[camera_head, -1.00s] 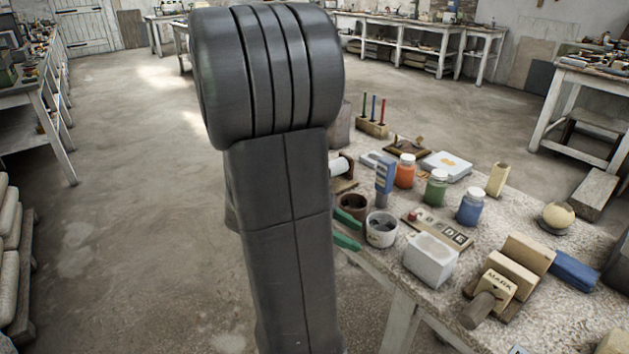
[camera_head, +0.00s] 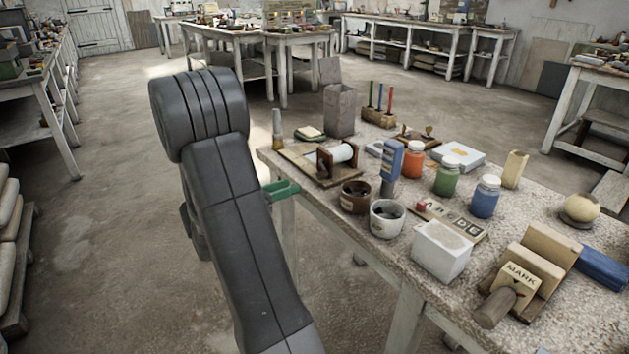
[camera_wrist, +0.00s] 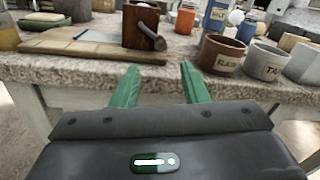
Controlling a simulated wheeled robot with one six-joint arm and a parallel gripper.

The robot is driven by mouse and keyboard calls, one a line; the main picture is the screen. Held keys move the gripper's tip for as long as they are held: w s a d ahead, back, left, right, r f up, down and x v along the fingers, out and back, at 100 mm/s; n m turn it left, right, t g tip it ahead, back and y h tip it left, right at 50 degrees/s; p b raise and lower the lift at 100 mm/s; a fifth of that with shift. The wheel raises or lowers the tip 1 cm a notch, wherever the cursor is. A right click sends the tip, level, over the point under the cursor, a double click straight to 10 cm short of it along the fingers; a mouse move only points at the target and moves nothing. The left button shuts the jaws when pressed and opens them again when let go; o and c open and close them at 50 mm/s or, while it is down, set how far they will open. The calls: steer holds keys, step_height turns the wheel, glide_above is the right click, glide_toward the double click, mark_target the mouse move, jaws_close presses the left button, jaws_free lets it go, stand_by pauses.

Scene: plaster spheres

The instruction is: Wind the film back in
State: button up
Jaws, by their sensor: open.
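The film winder (camera_head: 325,163) is a brown wooden stand with a white roll (camera_head: 342,153), on a flat board near the table's left corner. In the wrist view the winder (camera_wrist: 133,27) shows its wooden side and a dark crank handle (camera_wrist: 153,37) pointing towards me. A pale, flat strip or board (camera_wrist: 85,48) lies left of it; I cannot tell whether this is film. My gripper (camera_head: 284,188) has green fingers and is at the table's left edge, short of the winder. In the wrist view my gripper (camera_wrist: 160,72) is open and empty, below and in front of the crank.
A brown pot (camera_head: 356,197) and a white pot (camera_head: 387,218) stand right of the winder, near the front edge. A blue tool (camera_head: 391,162) stands behind them. The floor left of the table is clear.

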mark_target(318, 177)
steer(key=b+x, duration=0.1)
steer(key=x, duration=0.8)
jaws_close()
steer(key=shift+w+a+f+m+b, duration=0.1)
steer(key=shift+f+m+b, duration=0.35)
steer(key=shift+m+b, duration=0.5)
steer(key=shift+w+a+m+b, duration=0.15)
steer(key=shift+m+b, duration=0.15)
steer(key=shift+m, duration=0.35)
